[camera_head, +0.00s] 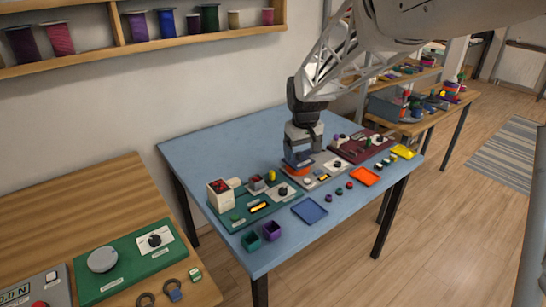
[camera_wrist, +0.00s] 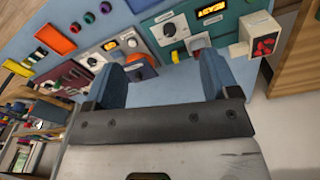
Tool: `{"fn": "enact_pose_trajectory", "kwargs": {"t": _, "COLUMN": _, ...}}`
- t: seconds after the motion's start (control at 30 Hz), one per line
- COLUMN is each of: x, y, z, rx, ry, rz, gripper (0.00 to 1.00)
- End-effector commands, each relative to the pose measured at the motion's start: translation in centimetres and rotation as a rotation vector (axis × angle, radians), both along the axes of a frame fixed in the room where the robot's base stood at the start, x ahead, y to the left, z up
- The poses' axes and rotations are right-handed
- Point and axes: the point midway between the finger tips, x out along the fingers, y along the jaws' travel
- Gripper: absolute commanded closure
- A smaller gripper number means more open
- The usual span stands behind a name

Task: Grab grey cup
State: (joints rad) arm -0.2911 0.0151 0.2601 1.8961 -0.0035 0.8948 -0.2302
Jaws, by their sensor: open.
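A small grey cup (camera_head: 257,183), with something red at its top, appears to stand at the back of the green board on the blue table. In the wrist view, a pale grey shape (camera_wrist: 197,42) beside the right finger may be this cup, but the finger partly covers it and I cannot be sure. My gripper (camera_head: 299,157) is to the right of the cup, low over the middle of the table. In the wrist view its two blue fingers (camera_wrist: 163,68) are wide apart with nothing held between them.
A cream box with red contents (camera_head: 220,194) stands left of the cup. A yellow piece (camera_head: 270,175) is close by it. An orange-red item (camera_head: 297,171) sits under my gripper. A blue tray (camera_head: 309,211) and an orange tray (camera_head: 365,176) lie in front. The table's back left is clear.

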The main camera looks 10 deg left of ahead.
Motion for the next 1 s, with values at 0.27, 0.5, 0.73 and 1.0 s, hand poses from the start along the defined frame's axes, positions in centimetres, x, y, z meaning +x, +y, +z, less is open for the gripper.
{"fn": "enact_pose_trajectory", "kwargs": {"t": 0.27, "x": 5.0, "y": 5.7, "z": -4.6, "rx": -0.01, "ry": 0.026, "rz": 0.092, "gripper": 0.19}}
{"fn": "enact_pose_trajectory", "kwargs": {"t": 0.5, "x": 8.6, "y": 10.8, "z": -9.2, "rx": -0.019, "ry": 0.047, "rz": 0.171, "gripper": 0.19}}
{"fn": "enact_pose_trajectory", "kwargs": {"t": 0.73, "x": 10.8, "y": 14.9, "z": -13.3, "rx": -0.026, "ry": 0.064, "rz": 0.234, "gripper": 0.19}}
{"fn": "enact_pose_trajectory", "kwargs": {"t": 1.0, "x": 11.8, "y": 16.7, "z": -15.1, "rx": -0.029, "ry": 0.069, "rz": 0.262, "gripper": 0.19}}
